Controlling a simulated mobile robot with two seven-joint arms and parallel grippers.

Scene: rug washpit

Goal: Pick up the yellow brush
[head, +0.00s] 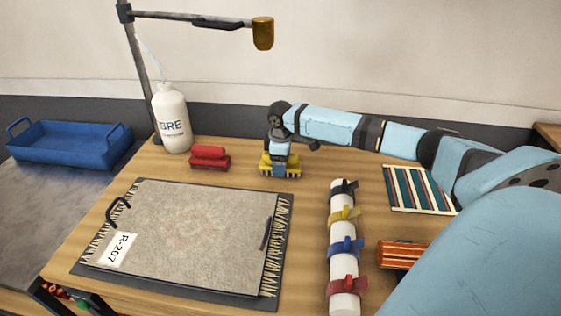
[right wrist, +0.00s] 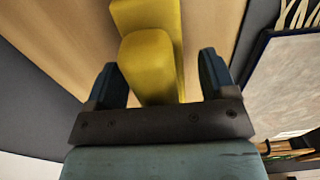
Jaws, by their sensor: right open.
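The yellow brush (head: 266,169) stands on the wooden table behind the rug board, bristles down. My right gripper (head: 279,157) is directly over it, pointing down. In the right wrist view the brush's yellow handle (right wrist: 150,62) lies between the two open fingers (right wrist: 165,85), with a gap visible on either side. The fingers hide part of the brush in the head view. My left gripper is not in view.
A red brush (head: 209,158) and a white bottle (head: 171,118) stand left of the yellow brush. A white roll with coloured straps (head: 338,250) lies right. A lamp-like arm (head: 200,20) overhangs the back. A blue tray (head: 70,145) is far left.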

